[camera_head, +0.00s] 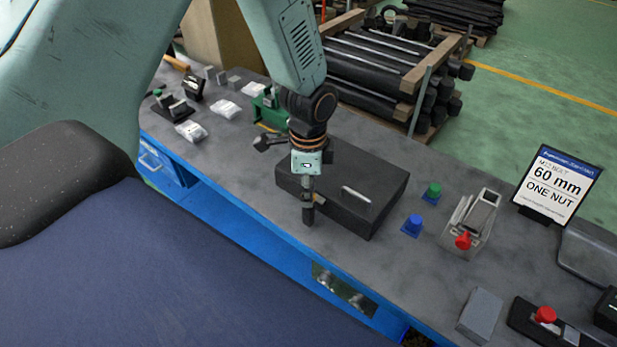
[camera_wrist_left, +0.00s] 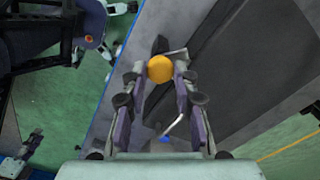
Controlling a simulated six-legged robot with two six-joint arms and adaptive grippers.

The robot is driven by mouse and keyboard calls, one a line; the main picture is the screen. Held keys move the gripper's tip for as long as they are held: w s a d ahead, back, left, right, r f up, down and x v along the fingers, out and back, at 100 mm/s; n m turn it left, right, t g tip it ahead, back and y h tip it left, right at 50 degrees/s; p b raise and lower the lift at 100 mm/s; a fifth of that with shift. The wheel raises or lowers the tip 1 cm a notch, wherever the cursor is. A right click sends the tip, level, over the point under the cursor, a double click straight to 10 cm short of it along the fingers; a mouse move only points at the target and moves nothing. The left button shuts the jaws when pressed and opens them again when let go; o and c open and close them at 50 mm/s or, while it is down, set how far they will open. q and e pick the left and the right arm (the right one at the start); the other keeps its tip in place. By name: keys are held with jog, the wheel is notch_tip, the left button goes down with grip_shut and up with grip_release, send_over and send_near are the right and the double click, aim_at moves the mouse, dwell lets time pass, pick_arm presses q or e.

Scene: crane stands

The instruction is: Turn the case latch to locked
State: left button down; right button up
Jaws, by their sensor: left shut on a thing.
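The black case (camera_head: 365,190) lies closed on the grey bench, with a pale bar handle (camera_head: 356,194) on its lid. My left gripper (camera_head: 308,208) points down at the case's front left side. In the left wrist view an orange round knob (camera_wrist_left: 160,68) sits between the fingertips of my left gripper (camera_wrist_left: 159,75), which are shut on it. I take the knob to be the case latch's. A thin metal piece beside the knob shows in that view. The gripper hides the latch in the head view, so its turn angle cannot be told. My right gripper is not in view.
Right of the case stand a blue peg (camera_head: 412,226), a green peg (camera_head: 432,192) and a metal fixture with a red knob (camera_head: 463,241). A sign (camera_head: 556,186) stands at the right. A green device (camera_head: 268,108) and white packets (camera_head: 191,131) lie left.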

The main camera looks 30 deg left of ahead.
pick_arm(q)
jog(key=m+p, duration=0.2)
jog(key=m, duration=0.2)
jog(key=shift+s+m, duration=0.15)
jog(key=shift+m, duration=0.15)
jog(key=shift+m+p, duration=0.75)
jog(key=shift+m, duration=1.55)
jog(key=c, duration=1)
grip_release()
notch_tip(320, 180, up, 12)
jog(key=shift+f, duration=0.1)
